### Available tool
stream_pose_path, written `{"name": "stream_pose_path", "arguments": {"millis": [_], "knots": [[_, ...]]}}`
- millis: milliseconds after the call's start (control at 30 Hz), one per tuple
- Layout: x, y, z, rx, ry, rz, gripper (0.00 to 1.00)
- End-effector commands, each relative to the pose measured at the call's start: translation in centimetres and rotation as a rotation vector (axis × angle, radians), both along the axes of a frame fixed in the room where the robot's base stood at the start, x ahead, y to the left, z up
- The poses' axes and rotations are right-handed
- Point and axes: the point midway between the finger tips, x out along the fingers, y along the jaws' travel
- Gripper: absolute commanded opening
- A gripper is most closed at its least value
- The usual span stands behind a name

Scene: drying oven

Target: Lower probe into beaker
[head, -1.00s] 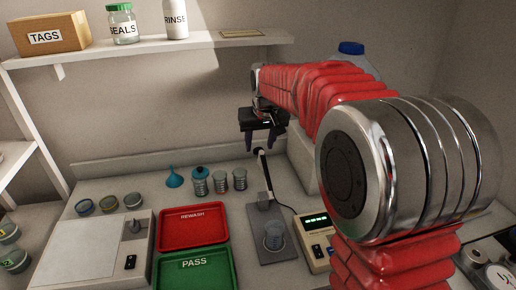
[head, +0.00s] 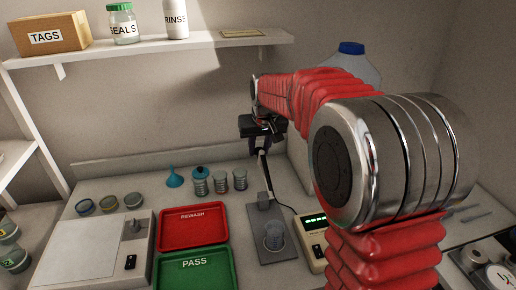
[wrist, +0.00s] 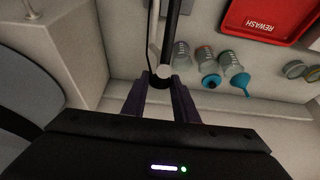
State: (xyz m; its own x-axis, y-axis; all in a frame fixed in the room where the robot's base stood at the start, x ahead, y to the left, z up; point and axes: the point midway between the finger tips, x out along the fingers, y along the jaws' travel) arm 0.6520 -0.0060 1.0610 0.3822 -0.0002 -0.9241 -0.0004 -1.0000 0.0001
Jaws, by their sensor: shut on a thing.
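My gripper (head: 262,148) is shut on the upper end of the probe (head: 264,172), a thin dark and pale rod that stands slightly tilted. In the wrist view the probe (wrist: 168,45) runs up from between the fingers, its round pale end at the fingertips. The probe's lower end meets a small grey block on the grey stand plate (head: 265,220) in the head view. The beaker's contents are hard to make out.
A meter (head: 314,240) with a green display sits right of the plate. The red REWASH tray (head: 192,234) and green PASS tray (head: 195,276) lie to the left. Several jars and a blue funnel (head: 174,178) stand behind. A large jug (head: 350,65) is behind my arm.

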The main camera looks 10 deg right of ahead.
Motion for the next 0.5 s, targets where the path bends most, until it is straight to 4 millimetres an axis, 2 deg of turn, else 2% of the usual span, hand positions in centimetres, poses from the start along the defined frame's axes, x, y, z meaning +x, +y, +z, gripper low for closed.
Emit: {"name": "stream_pose_path", "arguments": {"millis": [200,400,433,500], "knots": [[0.0,0.0,0.02,0.0,0.0,0.0,0.01],[0.01,-0.01,0.04,0.0,-0.001,0.0,0.0],[0.01,0.66,0.04,0.0,-0.001,0.003,0.0],[0.0,0.26,0.03,0.001,-0.001,0.0,0.0]]}}
